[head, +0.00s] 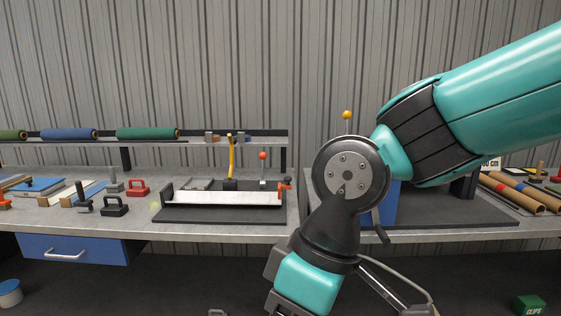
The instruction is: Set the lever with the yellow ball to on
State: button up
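The yellow ball (347,115) shows just above my arm's joint, right of the picture's middle. A short piece of its thin stem shows below it. The rest of that lever, its base and any on or off marks are hidden behind my arm, so I cannot tell its setting. My teal and black arm crosses in front of the right bench. My gripper is not in view.
A lever with a red ball (262,156) and a yellow handle (232,155) stand by a tray-like device (225,198) on the left bench. A blue body (388,208) shows partly behind my arm. Brown rolls (520,193) lie at right.

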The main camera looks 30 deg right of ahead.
aim_at(346, 115)
jog(key=z, duration=1)
